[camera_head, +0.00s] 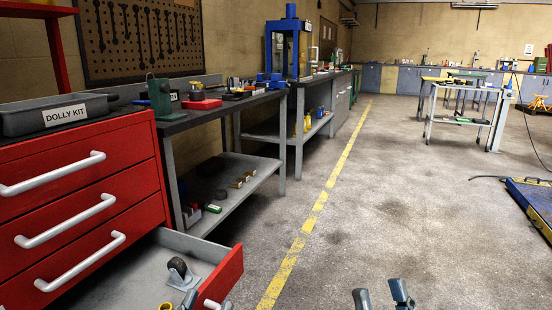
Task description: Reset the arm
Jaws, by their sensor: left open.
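My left gripper (188,299) shows only in part at the bottom edge, over the front of the open drawer (208,252). It is open, and most of it is cut off by the frame. My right gripper (382,296) is at the bottom edge right of the yellow floor line. Its two fingertips stand apart with nothing visible between them. The rest of both arms is out of view.
The red cabinet (82,218) stands at left with its lowest drawer pulled out. A dark caster (178,268) and a small yellow item (165,306) show in that drawer. A blue platform (530,205) lies at right. The floor between is clear.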

